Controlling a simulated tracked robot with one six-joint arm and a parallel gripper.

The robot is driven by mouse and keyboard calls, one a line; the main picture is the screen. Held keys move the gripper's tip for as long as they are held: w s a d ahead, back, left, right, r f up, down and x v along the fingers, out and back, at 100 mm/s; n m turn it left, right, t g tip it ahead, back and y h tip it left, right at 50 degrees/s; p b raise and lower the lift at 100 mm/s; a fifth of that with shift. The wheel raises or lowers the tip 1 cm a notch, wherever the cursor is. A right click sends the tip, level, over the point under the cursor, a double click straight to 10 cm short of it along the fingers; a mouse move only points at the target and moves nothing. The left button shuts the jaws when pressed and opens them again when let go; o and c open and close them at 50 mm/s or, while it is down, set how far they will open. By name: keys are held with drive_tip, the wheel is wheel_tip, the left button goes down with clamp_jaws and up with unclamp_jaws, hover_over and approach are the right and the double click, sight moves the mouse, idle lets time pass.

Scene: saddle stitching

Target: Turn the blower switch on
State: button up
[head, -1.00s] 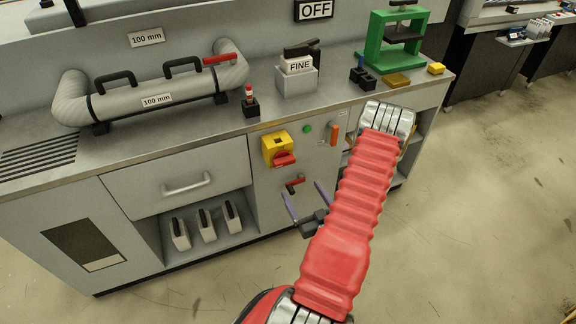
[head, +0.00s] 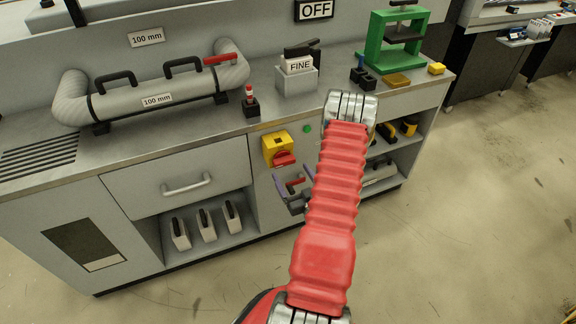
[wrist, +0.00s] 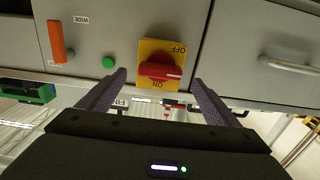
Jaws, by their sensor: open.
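The blower switch is a yellow plate (head: 275,144) with a red rotary knob (head: 284,159) on the cabinet front. In the wrist view, which is upside down, the plate (wrist: 158,48) carries the words OFF and ON, and the red knob (wrist: 160,70) has its pointed end toward the right. My gripper (head: 295,188) is open and empty, in front of the cabinet and below the switch in the head view. In the wrist view my gripper (wrist: 159,78) has its fingers on either side of the knob, seemingly apart from it.
A sign (head: 316,9) on the back wall reads OFF. A drawer handle (head: 187,184) sticks out on the left.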

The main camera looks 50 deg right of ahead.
sight(287, 164)
drive_tip(key=x, duration=0.5)
drive_tip(key=shift+c, duration=0.3)
drive_tip(key=c, duration=0.9)
drive_tip(key=shift+d, duration=0.4)
drive_tip(key=shift+c, duration=0.5)
drive_tip(key=shift+a, duration=0.2)
